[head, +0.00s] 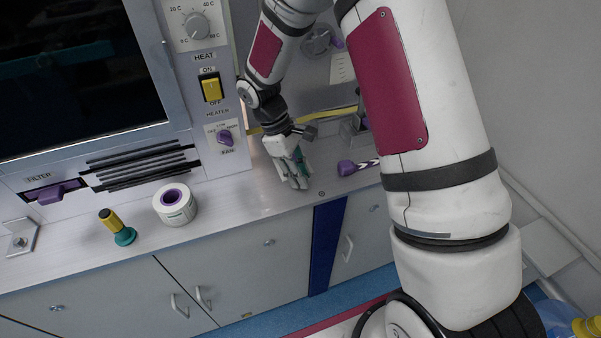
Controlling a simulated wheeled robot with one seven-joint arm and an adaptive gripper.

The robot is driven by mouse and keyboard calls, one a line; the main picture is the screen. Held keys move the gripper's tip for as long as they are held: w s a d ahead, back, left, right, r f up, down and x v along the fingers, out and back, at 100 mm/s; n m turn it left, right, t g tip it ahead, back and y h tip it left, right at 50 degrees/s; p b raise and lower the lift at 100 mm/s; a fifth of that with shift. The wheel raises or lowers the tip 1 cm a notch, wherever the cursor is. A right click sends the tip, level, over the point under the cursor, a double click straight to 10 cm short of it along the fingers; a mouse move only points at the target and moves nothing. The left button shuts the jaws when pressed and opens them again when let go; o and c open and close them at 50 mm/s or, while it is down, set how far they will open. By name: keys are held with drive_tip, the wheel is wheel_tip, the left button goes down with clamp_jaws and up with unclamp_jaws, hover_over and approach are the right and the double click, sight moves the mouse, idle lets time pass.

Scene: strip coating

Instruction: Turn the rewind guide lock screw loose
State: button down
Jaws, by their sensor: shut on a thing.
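My gripper (297,183) points down low over the right part of the counter. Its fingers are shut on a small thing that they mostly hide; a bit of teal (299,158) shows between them. I cannot make out whether this is the rewind guide lock screw. A purple-ended tool or handle with a striped shaft (347,167) lies just right of the gripper, apart from it. Metal fittings behind it are partly covered by my arm, and no rewind guide can be told for sure.
The heater panel has a yellow switch (212,88) and a purple fan knob (225,138). Counter between roll and gripper is clear.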

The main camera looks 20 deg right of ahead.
drive_tip(key=c, duration=1.4)
unclamp_jaws()
drive_tip(key=shift+o, duration=0.2)
drive_tip(key=shift+r, duration=0.1)
wheel_tip(320, 180, up, 10)
drive_tip(key=s+d+r+m+t+y+p, duration=0.1)
drive_tip(key=s+r+m+t+p, duration=0.3)
drive_tip(key=s+r, duration=1)
drive_tip(key=s+r+m+t+y, duration=0.2)
drive_tip(key=s+r+m, duration=0.3)
drive_tip(key=s, duration=0.7)
drive_tip(key=shift+a+r+t, duration=0.15)
drive_tip(key=shift+r+t, duration=0.45)
drive_tip(key=shift+r, duration=0.3)
